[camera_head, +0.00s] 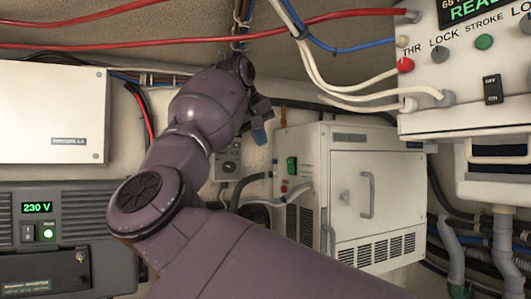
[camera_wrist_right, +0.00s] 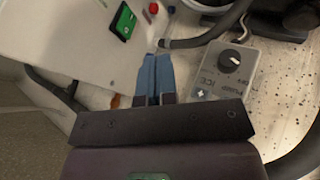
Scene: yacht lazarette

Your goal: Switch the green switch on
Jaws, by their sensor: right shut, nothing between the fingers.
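The green switch (camera_head: 291,165) is a rectangular rocker on the side of a white cabinet (camera_head: 330,150). It also shows in the right wrist view (camera_wrist_right: 124,22), at the top left of centre. Which way the rocker is tipped is too small to tell. My right gripper (camera_head: 259,136) is up and to the left of the switch in the head view, apart from it. In the wrist view its blue fingers (camera_wrist_right: 155,72) are together, with nothing between them, below and to the right of the switch. My left gripper is out of view.
A red button (camera_wrist_right: 153,8) sits beside the switch. A grey box with a black knob (camera_wrist_right: 229,60) is on the wall right of my fingers. Hoses run below the cabinet. A control panel (camera_head: 455,110) hangs at upper right; an inverter (camera_head: 90,215) is at left.

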